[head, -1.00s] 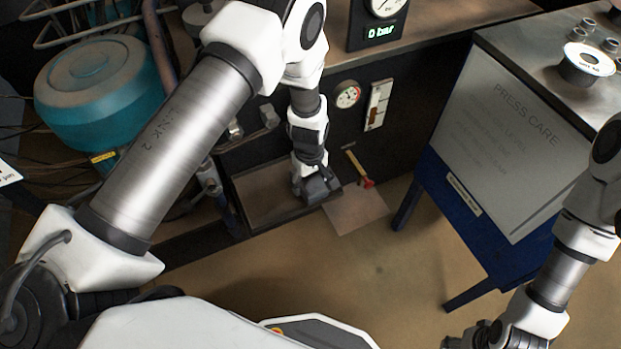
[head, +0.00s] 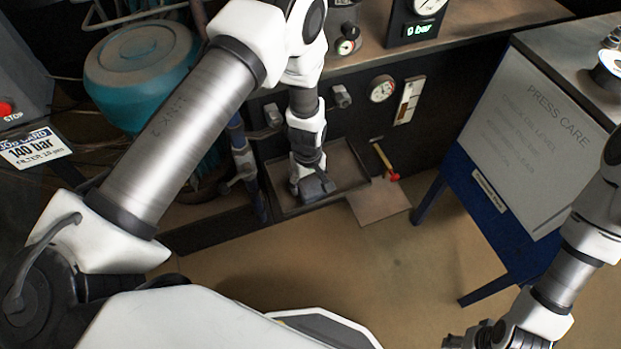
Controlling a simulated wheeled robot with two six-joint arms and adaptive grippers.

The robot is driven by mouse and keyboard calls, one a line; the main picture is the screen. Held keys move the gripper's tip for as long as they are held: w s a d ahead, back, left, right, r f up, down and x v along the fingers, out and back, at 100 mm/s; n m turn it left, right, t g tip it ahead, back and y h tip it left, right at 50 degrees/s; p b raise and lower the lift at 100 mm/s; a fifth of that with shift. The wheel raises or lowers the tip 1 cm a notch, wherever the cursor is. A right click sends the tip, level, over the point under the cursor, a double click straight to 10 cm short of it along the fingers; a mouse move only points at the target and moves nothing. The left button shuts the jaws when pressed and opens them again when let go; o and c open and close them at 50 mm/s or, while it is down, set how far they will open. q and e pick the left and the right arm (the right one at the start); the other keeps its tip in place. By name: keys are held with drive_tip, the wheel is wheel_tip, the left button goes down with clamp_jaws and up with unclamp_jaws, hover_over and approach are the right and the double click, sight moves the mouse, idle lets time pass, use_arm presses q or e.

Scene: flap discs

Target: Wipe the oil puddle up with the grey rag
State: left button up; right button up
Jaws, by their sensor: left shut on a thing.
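My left gripper (head: 314,186) points down over the shallow dark tray (head: 344,160) at the foot of the bench, near the tray's front side. It is shut on a dark grey lump that looks like the grey rag (head: 319,188), largely covered by the fingers. I cannot tell whether the rag touches the tray floor. No oil puddle stands out; the tray floor under the gripper is partly hidden. My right gripper (head: 468,340) is cut off at the bottom edge, and its fingers cannot be made out.
A flat brown sheet (head: 380,203) lies right of the tray, with a red-headed, wooden-handled tool (head: 386,164) behind it. A blue-legged stand with a "PRESS CARE" panel (head: 530,125) is at right. A teal tank (head: 140,75) stands at left. Open floor (head: 350,265) lies in front.

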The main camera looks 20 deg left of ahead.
use_arm(q)
drive_tip(key=shift+s+a+r, duration=0.15)
drive_tip(key=shift+s+a, duration=0.4)
drive_tip(key=shift+s, duration=0.05)
wheel_tip(320, 180, up, 3)
drive_tip(key=shift+f+p, duration=0.1)
drive_tip(key=shift+p, duration=0.95)
drive_tip(key=shift+r+p, duration=0.7)
drive_tip(key=shift+r, duration=0.15)
drive_tip(key=shift+r+p, duration=0.65)
drive_tip(key=shift+r, duration=0.05)
drive_tip(key=shift+r+p, duration=0.95)
drive_tip(key=shift+r, duration=0.15)
use_arm(e)
wheel_tip(320, 180, up, 7)
drive_tip(key=shift+w, duration=0.35)
use_arm(q)
drive_tip(key=shift+w, duration=0.1)
use_arm(e)
drive_tip(key=shift+d+f, duration=0.1)
